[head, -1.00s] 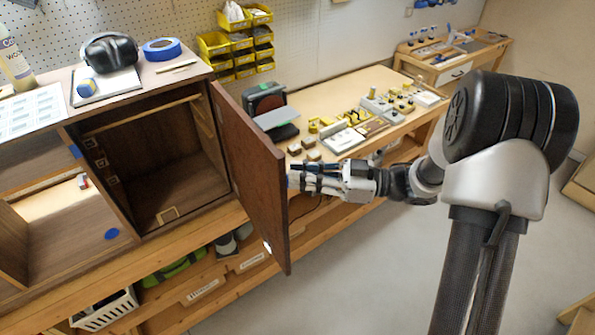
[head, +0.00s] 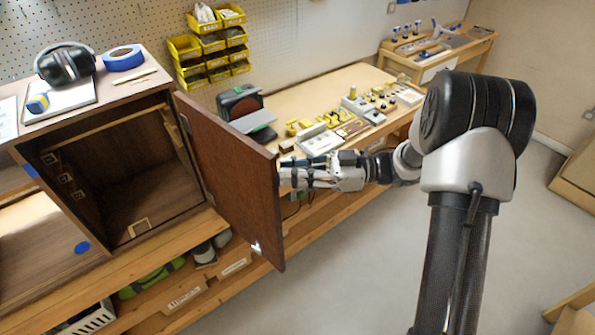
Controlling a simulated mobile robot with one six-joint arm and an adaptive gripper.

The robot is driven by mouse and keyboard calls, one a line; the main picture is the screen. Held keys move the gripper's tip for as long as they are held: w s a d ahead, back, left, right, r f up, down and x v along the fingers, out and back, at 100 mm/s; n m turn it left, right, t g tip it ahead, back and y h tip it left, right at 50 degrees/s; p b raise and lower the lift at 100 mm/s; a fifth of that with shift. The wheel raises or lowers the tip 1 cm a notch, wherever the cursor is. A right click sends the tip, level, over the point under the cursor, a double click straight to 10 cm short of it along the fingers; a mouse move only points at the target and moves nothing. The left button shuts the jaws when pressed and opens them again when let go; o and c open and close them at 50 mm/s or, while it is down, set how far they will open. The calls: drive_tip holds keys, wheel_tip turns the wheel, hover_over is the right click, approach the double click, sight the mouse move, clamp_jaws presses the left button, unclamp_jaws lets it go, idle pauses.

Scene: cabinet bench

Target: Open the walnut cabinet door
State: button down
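The walnut cabinet (head: 137,90) stands on the bench at the left, with its right compartment uncovered. Its walnut door (head: 232,178) is hinged on the compartment's right side and stands wide open, swung out toward the camera. A small bright spot, perhaps the handle, shows low on the door near its free edge. My gripper (head: 284,178) is at the door's free edge, on the right of it, with its fingertips at or just behind the panel. I cannot tell whether it touches the door, and the finger gap is not clear.
Ear muffs (head: 65,62) and blue tape (head: 123,58) lie on the cabinet top. Yellow bins (head: 184,47) hang on the pegboard. The bench (head: 352,84) behind my gripper holds several small parts and a dark box (head: 240,105).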

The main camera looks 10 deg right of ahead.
drive_tip(key=c, duration=2)
unclamp_jaws()
drive_tip(key=shift+w+a+r, duration=0.15)
drive_tip(key=shift+w+r, duration=0.2)
drive_tip(key=shift+w, duration=0.2)
drive_tip(key=shift+o, duration=0.8)
drive_tip(key=shift+w+a+f, duration=0.1)
drive_tip(key=shift+w+a, duration=0.1)
drive_tip(key=shift+d, duration=0.25)
drive_tip(key=s+d, duration=0.1)
drive_tip(key=d, duration=1)
drive_tip(key=shift+s+d+f, duration=0.2)
drive_tip(key=shift+s+d, duration=0.1)
drive_tip(key=shift+d, duration=0.05)
